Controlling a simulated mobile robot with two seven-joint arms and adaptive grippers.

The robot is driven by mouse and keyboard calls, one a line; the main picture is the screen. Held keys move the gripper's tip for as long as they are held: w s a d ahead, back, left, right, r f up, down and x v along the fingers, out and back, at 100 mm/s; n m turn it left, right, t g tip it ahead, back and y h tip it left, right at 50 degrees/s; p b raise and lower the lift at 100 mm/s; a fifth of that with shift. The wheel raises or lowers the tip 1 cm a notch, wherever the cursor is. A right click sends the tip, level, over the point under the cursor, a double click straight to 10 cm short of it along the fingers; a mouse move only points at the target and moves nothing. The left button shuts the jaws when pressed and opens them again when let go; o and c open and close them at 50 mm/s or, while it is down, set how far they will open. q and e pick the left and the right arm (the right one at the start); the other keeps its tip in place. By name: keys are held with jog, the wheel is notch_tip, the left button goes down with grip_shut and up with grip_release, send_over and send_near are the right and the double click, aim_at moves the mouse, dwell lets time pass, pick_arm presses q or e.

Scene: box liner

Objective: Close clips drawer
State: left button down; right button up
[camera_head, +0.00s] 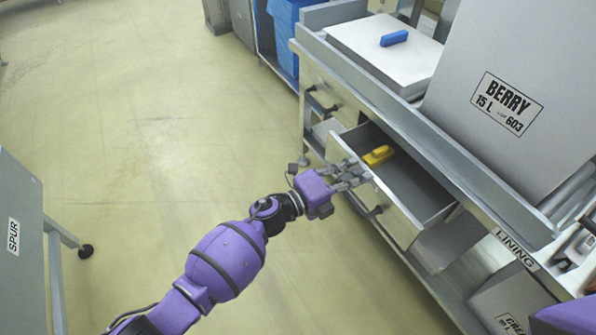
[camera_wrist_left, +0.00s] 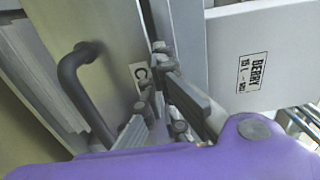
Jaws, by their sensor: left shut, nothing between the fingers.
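The clips drawer (camera_head: 408,228) is pulled open under the bench in the head view, with a yellow clip (camera_head: 378,155) lying inside near its far-left end. My left gripper (camera_head: 362,176) is shut and empty at the drawer's front panel, by its top edge. In the left wrist view the fingers (camera_wrist_left: 160,85) are close to the drawer front, beside a dark curved handle (camera_wrist_left: 78,85) and a label starting with "C" (camera_wrist_left: 140,76). I cannot tell whether the fingers touch the panel. My right gripper is not in view; only a purple piece of my body shows at the lower right.
A second, closed drawer (camera_head: 328,92) sits to the left of the open one. A grey BERRY box (camera_head: 490,60) and a blue clip (camera_head: 394,38) on a white box are on the bench. A grey SPUR cart (camera_head: 22,215) stands at the left. The floor between is clear.

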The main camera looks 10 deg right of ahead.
pick_arm(q)
jog(key=b+x, duration=0.3)
jog(key=x, duration=0.6)
